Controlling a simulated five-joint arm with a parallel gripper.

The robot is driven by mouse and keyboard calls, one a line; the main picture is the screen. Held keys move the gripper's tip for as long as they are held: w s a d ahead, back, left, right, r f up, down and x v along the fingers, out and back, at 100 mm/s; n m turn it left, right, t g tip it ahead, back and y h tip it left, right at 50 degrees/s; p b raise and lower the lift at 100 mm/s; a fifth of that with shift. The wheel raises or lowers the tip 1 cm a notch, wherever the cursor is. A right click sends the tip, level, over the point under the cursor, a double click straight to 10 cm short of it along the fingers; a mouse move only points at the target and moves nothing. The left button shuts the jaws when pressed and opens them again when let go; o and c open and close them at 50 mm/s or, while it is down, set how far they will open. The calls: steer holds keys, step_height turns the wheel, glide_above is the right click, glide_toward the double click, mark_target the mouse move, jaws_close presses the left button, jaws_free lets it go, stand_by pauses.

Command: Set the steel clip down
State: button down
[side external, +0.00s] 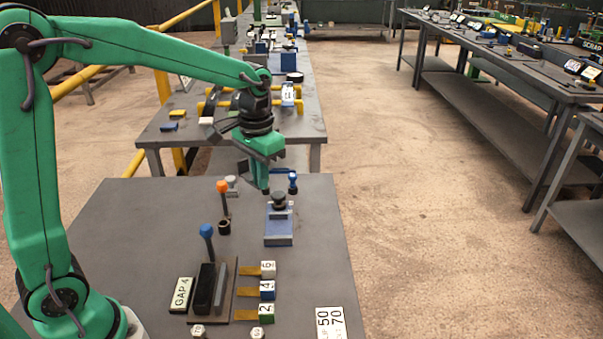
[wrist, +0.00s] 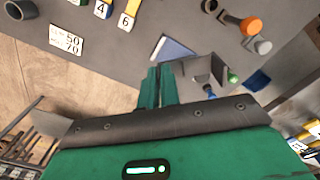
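My gripper (side external: 265,188) hangs fingers-down over the far part of the grey bench, beside a blue block (side external: 280,235) with a dark round-topped piece (side external: 279,201) at its far end. In the wrist view my two green fingers (wrist: 159,82) lie close together, with the blue block (wrist: 174,48) just beyond their tips. A grey, steel-looking piece (wrist: 208,69) shows immediately right of the fingers. I cannot tell whether it is the steel clip, or whether it touches them. Nothing is clearly visible between the fingertips.
Orange-topped (side external: 222,187) and blue-topped (side external: 206,231) levers stand to the left. A GAP 4 plate (side external: 182,294), black and grey bars, and numbered blocks (side external: 267,290) are nearer the camera. A 50/70 sign (side external: 330,324) lies at front right.

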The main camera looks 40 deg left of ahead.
steer(key=shift+a+r+n, duration=0.25)
steer(key=shift+a+n, duration=0.05)
steer(key=shift+a, duration=0.45)
steer(key=w+d+f+m, duration=0.1)
steer(key=w+f+m, duration=0.2)
steer(key=f+m, duration=0.6)
steer(key=shift+d+f, duration=0.4)
steer(key=shift+f, duration=0.6)
steer(key=shift+f, duration=0.2)
